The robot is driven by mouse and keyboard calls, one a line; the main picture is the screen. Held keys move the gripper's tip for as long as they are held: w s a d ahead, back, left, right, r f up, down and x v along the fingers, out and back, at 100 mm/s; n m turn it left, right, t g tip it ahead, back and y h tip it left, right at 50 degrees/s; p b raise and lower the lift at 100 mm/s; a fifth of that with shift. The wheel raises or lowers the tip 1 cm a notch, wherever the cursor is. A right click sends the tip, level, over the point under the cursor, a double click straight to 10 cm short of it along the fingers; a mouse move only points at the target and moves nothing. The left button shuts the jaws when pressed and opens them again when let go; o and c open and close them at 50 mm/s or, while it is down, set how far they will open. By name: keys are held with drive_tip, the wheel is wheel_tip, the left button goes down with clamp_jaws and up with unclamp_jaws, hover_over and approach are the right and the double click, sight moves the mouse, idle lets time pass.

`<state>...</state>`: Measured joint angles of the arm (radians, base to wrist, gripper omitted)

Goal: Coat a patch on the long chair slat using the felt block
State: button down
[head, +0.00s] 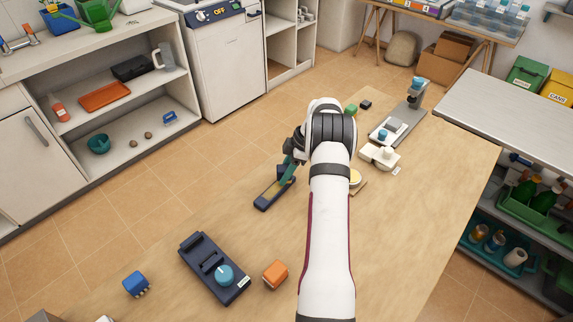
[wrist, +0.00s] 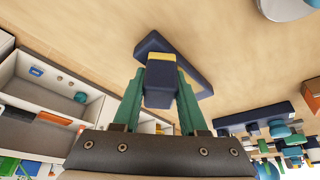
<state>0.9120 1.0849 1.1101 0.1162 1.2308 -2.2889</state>
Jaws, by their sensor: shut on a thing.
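The long chair slat (head: 264,203) is a dark navy bar lying on the table, left of my arm. It also shows in the wrist view (wrist: 199,78), running diagonally behind the held block. A yellowish area shows along it in the head view. My gripper (wrist: 160,85) has green fingers shut on a navy block (wrist: 158,90) with a yellow band at its far end, seemingly the felt block. In the head view, my gripper (head: 287,170) is at the slat's far end, partly hidden by my wrist. I cannot tell whether block and slat touch.
A navy device with a blue knob (head: 224,274), an orange block (head: 275,273) and a blue block (head: 136,284) lie nearer. A round yellow-topped item (head: 354,178) sits right of my arm. The table's right side is clear.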

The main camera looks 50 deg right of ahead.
sight(259, 200)
drive_tip(key=shift+s+a, duration=0.15)
drive_tip(key=shift+a, duration=2.15)
drive_tip(key=shift+s+a, duration=0.15)
drive_tip(key=shift+a, duration=2.15)
drive_tip(key=shift+w+d, duration=0.15)
drive_tip(key=shift+d, duration=2.1)
drive_tip(key=shift+w+d, duration=0.15)
drive_tip(key=shift+d, duration=2.05)
drive_tip(key=shift+d+r, duration=0.1)
drive_tip(key=shift+d, duration=0.45)
drive_tip(key=shift+r, duration=3.9)
